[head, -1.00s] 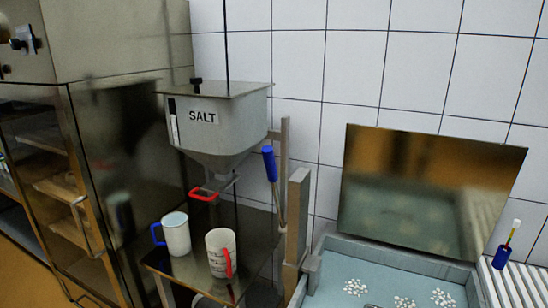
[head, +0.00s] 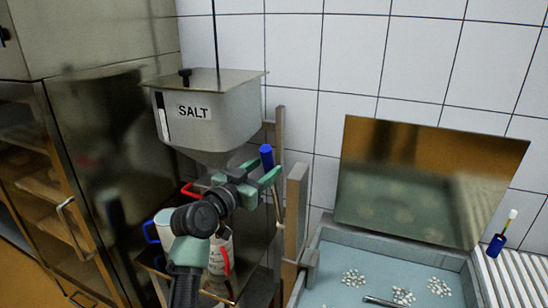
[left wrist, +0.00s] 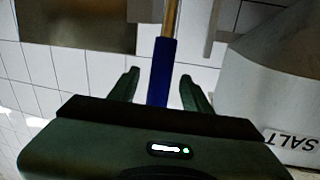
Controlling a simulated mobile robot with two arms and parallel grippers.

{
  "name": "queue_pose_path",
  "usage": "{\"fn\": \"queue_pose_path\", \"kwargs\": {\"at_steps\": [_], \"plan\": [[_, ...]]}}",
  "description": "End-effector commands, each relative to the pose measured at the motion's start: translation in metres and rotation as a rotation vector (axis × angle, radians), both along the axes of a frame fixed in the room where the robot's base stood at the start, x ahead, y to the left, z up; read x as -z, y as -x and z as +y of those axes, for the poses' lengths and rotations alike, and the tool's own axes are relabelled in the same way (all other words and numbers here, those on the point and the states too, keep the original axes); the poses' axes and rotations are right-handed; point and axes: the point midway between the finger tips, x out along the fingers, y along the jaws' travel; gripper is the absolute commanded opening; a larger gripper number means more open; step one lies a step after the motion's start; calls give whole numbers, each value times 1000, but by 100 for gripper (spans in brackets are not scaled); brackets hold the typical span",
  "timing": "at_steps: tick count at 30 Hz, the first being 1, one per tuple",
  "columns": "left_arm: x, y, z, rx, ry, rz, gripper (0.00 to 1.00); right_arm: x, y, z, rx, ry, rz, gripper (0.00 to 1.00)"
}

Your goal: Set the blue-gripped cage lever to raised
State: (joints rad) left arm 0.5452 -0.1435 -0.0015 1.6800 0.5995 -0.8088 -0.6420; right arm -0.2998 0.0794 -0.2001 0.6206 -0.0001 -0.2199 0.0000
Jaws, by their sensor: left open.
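The cage lever's blue grip (head: 267,157) stands upright beside the salt hopper in the head view, on a metal rod partly hidden by my left arm. My left gripper (head: 268,177) is at the grip. In the left wrist view the blue grip (left wrist: 160,75) lies between the two open fingers of my left gripper (left wrist: 160,84), with a gap visible on each side. The cage itself cannot be made out. My right gripper is not in view.
The SALT hopper (head: 208,112) is close to the left of the lever. Two mugs, partly hidden by my arm, stand on the shelf below. A wooden post (head: 293,217) stands right of the lever. A blue basin (head: 335,268) with white curds lies further right.

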Motion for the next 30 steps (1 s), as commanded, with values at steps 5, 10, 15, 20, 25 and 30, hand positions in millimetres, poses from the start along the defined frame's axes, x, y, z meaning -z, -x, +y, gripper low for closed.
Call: {"fn": "queue_pose_path", "kwargs": {"at_steps": [5,10,15,20,25,30], "plan": [[-3,-26,-15,2,3,3,49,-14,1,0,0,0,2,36],[-1,-41,-22,0,2,1,49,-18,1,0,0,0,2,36],[0,-46,-25,0,2,1,49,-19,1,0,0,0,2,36],[0,-46,-25,-1,2,1,49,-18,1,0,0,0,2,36],[1,-46,-25,-1,1,2,15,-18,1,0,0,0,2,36],[1,-46,-25,-1,0,1,0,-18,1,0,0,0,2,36]]}}
